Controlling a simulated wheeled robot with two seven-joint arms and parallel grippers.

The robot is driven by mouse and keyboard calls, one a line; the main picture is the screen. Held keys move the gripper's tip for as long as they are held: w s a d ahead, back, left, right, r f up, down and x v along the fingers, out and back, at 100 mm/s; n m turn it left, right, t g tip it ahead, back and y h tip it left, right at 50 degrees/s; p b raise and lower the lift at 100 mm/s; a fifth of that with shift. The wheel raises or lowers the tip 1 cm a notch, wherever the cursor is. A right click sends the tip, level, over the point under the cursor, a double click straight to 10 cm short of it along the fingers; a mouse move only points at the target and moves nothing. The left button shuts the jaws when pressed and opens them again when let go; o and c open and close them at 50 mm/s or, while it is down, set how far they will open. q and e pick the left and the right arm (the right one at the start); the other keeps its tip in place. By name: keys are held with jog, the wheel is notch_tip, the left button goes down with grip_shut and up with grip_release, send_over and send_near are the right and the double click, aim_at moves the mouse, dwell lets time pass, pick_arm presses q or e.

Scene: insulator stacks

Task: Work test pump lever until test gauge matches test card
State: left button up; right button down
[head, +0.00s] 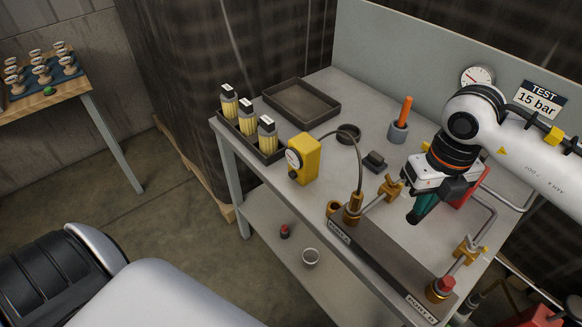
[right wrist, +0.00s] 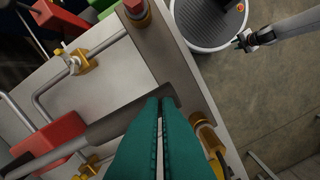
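The test gauge (head: 477,77), a white round dial, is on the grey back panel; its needle is too small to read. The test card (head: 538,98) beside it reads "TEST 15 bar". My right gripper (head: 422,208) is over the bench; its teal fingers (right wrist: 159,100) are together, with nothing seen between them. In the right wrist view a grey bar (right wrist: 120,127), perhaps the pump lever, runs past a red block (right wrist: 52,143) to beneath the fingertips; contact is unclear. My left gripper (right wrist: 245,40) is small at top right of that view, away from the bench.
A dark manifold (head: 385,262) with ports A and B runs along the bench front, with brass valves and pipes. A yellow gauge box (head: 304,158), bottle rack (head: 250,140), empty tray (head: 302,102) and orange-handled tool (head: 402,118) stand farther left. Red equipment (head: 537,316) is at lower right.

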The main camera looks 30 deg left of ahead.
jog(key=shift+w, duration=0.1)
jog(key=shift+r+p, duration=0.95)
jog(key=shift+r, duration=0.95)
notch_tip(320, 180, up, 10)
jog(key=p, duration=0.4)
jog(key=shift+r+p, duration=0.25)
jog(key=shift+p, duration=0.05)
jog(key=shift+a+f, duration=0.1)
